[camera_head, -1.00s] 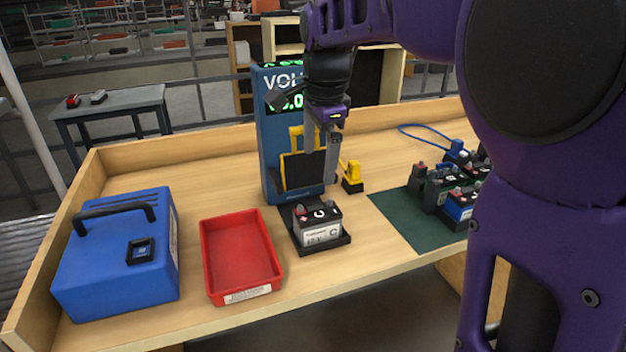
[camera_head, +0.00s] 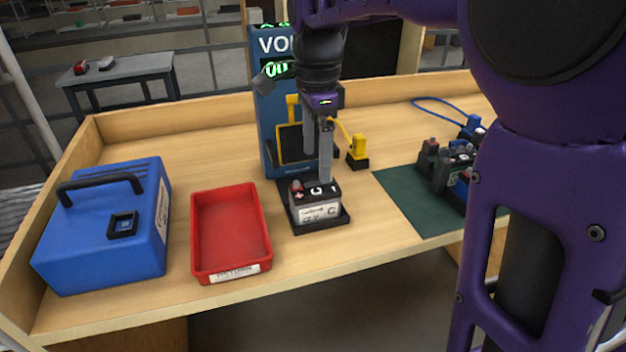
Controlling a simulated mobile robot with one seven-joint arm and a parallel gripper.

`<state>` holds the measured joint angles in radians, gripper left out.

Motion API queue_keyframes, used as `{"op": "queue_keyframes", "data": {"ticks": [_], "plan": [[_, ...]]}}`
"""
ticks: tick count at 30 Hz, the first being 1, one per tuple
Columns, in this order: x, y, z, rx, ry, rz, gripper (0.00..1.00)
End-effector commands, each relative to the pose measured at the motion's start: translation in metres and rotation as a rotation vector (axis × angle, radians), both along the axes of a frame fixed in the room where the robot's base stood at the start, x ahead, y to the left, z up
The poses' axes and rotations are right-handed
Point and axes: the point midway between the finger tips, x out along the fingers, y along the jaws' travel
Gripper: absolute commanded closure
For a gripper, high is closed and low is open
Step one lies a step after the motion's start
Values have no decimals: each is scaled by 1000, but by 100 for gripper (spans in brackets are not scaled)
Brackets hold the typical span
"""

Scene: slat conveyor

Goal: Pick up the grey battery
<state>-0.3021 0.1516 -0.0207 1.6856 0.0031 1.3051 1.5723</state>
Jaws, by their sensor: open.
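A dark grey battery (camera_head: 315,203) with a white label on its front and a red cap on top sits on a black tray (camera_head: 330,224) in front of the blue tester. My gripper (camera_head: 317,168) points down just above and behind it. The fingers are open with nothing visible between them. The nearer finger's tip overlaps the battery's top edge in the picture, and I cannot tell whether it touches.
A red tray (camera_head: 268,240) and a blue case (camera_head: 110,230) stand to the left. A blue volt tester (camera_head: 268,130) stands behind. A yellow clamp (camera_head: 357,150) is right of it. Several batteries (camera_head: 448,166) stand on a green mat (camera_head: 405,212), partly hidden by my arm.

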Motion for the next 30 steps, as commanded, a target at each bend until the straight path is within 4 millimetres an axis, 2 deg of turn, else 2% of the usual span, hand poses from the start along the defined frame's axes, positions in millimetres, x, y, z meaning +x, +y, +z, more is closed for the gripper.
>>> {"op": "queue_keyframes", "data": {"ticks": [1,3,11,19,29,30], "plan": [[-1,0,-12,-1,4,0,3],[-1,0,-21,-1,3,0,3],[-1,1,-40,0,1,1,3],[-3,2,-78,-1,2,0,3],[-3,2,-83,0,-1,0,3],[-3,2,-83,0,-1,0,10]]}}
